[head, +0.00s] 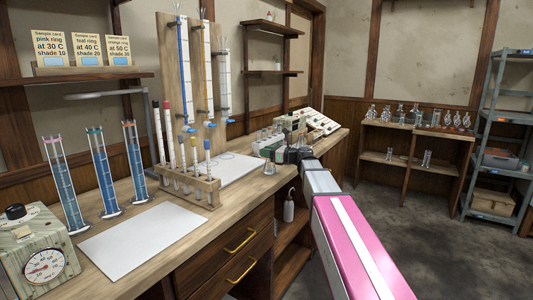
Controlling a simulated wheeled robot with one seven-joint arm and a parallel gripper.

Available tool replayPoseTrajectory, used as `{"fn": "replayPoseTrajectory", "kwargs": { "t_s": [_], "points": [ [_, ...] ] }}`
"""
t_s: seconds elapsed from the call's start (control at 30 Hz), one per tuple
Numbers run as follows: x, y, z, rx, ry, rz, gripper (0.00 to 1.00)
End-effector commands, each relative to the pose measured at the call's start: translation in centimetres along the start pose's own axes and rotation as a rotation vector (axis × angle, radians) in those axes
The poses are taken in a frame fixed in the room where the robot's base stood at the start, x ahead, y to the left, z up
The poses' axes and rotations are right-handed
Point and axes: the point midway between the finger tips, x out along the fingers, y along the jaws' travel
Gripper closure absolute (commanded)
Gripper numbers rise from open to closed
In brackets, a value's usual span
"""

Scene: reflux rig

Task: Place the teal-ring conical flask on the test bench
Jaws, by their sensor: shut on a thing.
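My arm reaches from the lower right to the far part of a long wooden bench (175,262). My gripper (287,155) is small and dark at the arm's end, seen from behind and partly hidden by my wrist. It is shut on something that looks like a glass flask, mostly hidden. Ring colours are too small to read, so I cannot pick out the teal ring. I cannot tell whether the held glass touches the bench.
A wooden rack (187,187) of capped tubes, three blue-filled cylinders (103,170) and tall burettes (184,70) stand on the bench. A white mat (140,238) at the front is bare. Sample cards (88,48) sit on a shelf. More glassware stands on a far table (400,125).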

Motion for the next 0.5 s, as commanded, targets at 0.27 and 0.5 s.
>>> {"fn": "replayPoseTrajectory", "kwargs": {
  "t_s": [0.27, 0.5],
  "points": [
    [0.00, 0.00, -0.09, 0.000, -0.001, 0.000, 1.00],
    [0.00, 0.00, -0.06, 0.000, 0.000, 0.000, 0.47]
  ]
}}
